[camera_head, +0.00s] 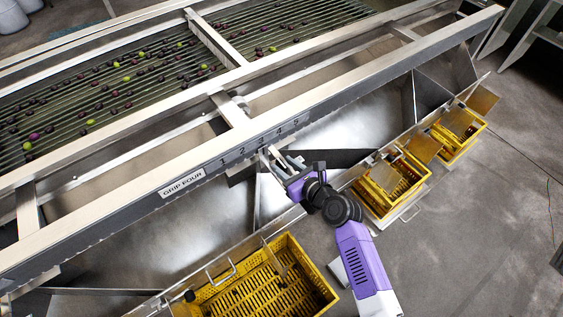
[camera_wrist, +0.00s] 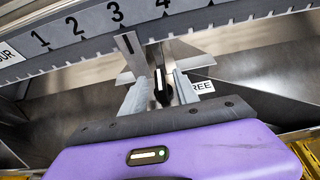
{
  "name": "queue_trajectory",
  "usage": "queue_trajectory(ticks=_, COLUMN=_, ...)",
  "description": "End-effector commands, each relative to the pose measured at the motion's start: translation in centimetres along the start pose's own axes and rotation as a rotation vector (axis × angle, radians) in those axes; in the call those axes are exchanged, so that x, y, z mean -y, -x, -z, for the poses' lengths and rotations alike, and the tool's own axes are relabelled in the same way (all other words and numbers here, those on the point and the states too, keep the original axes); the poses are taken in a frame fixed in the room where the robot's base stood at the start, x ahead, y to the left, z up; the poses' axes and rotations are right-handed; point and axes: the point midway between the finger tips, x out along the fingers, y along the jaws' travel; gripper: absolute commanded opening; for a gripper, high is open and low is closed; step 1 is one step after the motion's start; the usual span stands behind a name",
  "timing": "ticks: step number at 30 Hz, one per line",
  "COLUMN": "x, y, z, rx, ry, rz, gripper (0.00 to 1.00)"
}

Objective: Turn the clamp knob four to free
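The dark clamp knob (camera_wrist: 162,88) stands in the middle of the wrist view, below the scale numbers, with a narrow upright grip. My gripper (camera_wrist: 160,90) has its two grey fingers apart, one on each side of the knob. I cannot tell whether either finger touches it. A white label (camera_wrist: 203,87) reading "REE", its start hidden, lies just right of the right finger. In the head view my gripper (camera_head: 277,164) is at the lower side of the numbered rail, and the knob is hard to make out there.
A pointer plate (camera_wrist: 129,50) with a dark line sits below 3. Yellow crates (camera_head: 310,272) stand under the chutes. Dark and green fruit lies on the rollers (camera_head: 75,110).

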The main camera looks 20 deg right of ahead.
Motion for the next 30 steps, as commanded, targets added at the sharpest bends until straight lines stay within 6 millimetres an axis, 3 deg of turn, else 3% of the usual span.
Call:
queue_trajectory(ticks=6, x=0.0, y=-1.7, z=-0.1, rx=0.0, ry=0.0, rz=0.0, gripper=0.36)
queue_trajectory(ticks=15, x=0.0, y=-1.9, z=0.0, rx=0.0, ry=0.0, rz=0.0, gripper=0.36)
queue_trajectory(ticks=21, x=0.0, y=-1.9, z=0.0, rx=0.0, ry=0.0, rz=0.0, gripper=0.0)
queue_trajectory(ticks=30, x=0.0, y=-1.9, z=0.1, rx=0.0, ry=0.002, rz=-0.008, gripper=0.0)
